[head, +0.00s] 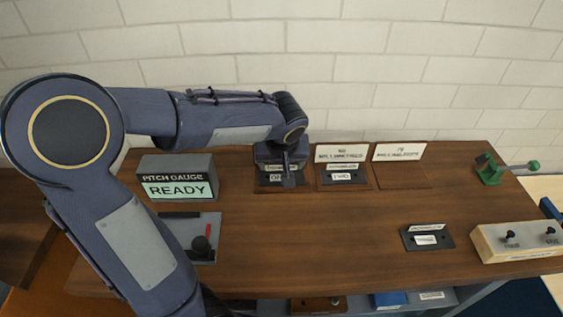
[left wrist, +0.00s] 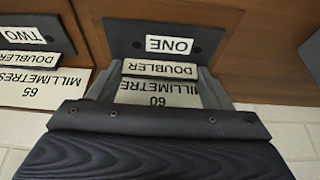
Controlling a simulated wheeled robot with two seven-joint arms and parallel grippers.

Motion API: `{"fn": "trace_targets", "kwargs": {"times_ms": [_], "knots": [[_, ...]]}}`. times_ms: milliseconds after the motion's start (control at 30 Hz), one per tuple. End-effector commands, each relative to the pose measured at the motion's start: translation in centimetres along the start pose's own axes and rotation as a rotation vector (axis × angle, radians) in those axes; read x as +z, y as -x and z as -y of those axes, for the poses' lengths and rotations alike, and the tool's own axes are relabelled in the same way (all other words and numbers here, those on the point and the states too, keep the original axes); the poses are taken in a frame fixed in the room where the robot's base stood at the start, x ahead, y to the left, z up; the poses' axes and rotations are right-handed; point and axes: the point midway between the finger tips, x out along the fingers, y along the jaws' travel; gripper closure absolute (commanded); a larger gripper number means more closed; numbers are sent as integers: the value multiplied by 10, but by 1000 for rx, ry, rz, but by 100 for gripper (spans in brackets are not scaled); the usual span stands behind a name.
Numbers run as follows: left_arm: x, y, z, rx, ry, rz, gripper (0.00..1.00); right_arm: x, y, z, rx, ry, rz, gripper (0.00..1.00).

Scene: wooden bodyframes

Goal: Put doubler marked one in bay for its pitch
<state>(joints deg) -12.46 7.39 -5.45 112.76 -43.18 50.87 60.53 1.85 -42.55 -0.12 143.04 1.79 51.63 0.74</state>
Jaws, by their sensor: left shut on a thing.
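The doubler marked ONE (left wrist: 176,46) is a dark plate with a white ONE label and a raised DOUBLER strip. It lies in or on the left back bay, by the sign reading 60 MILLIMETRES (left wrist: 160,92). My left gripper (left wrist: 160,74) is shut on its raised strip, one finger on each side. In the head view, my left gripper (head: 286,178) partly covers this doubler (head: 270,177) and hides its sign. The doubler marked TWO (left wrist: 20,35) lies in the neighbouring bay with the 65 MILLIMETRES sign (left wrist: 35,88). My right gripper is not in view.
The right back bay (head: 405,174) looks empty. Another doubler (head: 427,238) lies front right. A green clamp (head: 490,170) and a box with switches (head: 515,243) stand at right.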

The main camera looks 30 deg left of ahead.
Motion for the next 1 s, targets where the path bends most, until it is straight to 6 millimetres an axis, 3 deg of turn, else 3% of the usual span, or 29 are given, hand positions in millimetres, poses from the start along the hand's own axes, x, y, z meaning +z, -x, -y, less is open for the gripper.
{"fn": "trace_targets", "kwargs": {"times_ms": [267,300,433,767,867,1000], "knots": [[1,-3,0,1,1,-2,60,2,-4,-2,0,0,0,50],[1,-2,0,0,1,-1,22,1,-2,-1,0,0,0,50],[1,-2,0,0,1,0,6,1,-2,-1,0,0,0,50],[-1,2,0,0,1,0,6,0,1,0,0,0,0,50],[-2,11,-1,4,2,-4,6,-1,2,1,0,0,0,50],[-2,39,-1,6,3,-5,6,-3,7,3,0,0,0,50]]}}
